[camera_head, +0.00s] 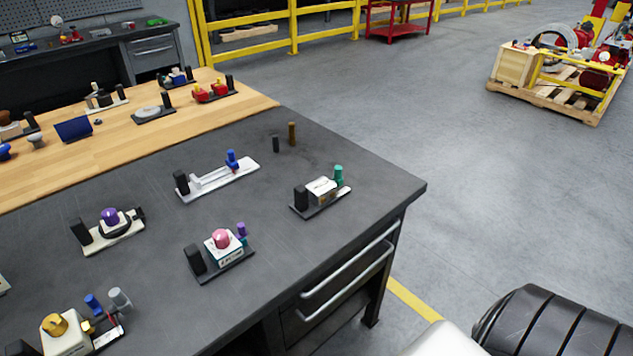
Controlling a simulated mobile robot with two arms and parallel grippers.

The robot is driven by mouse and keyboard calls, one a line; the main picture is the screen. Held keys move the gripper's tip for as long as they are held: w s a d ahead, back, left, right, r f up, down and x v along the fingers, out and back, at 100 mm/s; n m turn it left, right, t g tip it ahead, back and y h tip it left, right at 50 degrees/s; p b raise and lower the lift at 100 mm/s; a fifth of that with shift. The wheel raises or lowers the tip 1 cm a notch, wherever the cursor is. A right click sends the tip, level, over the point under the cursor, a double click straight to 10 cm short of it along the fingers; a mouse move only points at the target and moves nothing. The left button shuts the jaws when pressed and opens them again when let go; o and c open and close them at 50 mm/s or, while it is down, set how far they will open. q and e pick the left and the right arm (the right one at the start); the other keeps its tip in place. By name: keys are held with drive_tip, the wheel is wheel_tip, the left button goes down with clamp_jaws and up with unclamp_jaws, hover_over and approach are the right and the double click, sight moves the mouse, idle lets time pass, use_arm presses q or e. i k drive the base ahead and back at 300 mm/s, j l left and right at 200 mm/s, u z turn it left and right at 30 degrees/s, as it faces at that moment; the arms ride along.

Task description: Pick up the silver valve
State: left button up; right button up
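A silver-grey cylindrical knob (120,299), which looks most like a silver valve, stands on a fixture at the lower left of the dark worktable (330,160). On the same fixture, a blue knob (93,303) is close to its left and a yellow knob (55,325) sits on a white block farther left. The picture's bottom edge cuts this fixture off. A long silver-white fixture (212,181) with a blue knob lies farther back. Neither of my grippers shows in the head view.
Other fixtures on the dark top carry a purple knob (111,216), a pink knob (221,238) and a green knob (338,175). A wooden tabletop (150,150) with more fixtures adjoins it behind. Drawers (345,280) face right. Open floor (480,190) lies beyond.

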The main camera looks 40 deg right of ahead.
sight(321, 188)
drive_tip(key=z, duration=1.35)
drive_tip(key=i+l+u, duration=0.1)
drive_tip(key=u, duration=0.25)
drive_tip(key=l+u, duration=0.2)
drive_tip(key=u, duration=0.2)
drive_tip(key=i+l+u, duration=0.1)
drive_tip(key=u, duration=0.25)
drive_tip(key=i+l+u, duration=0.2)
drive_tip(key=l, duration=0.85)
drive_tip(key=l+u, duration=0.2)
drive_tip(key=l, duration=0.85)
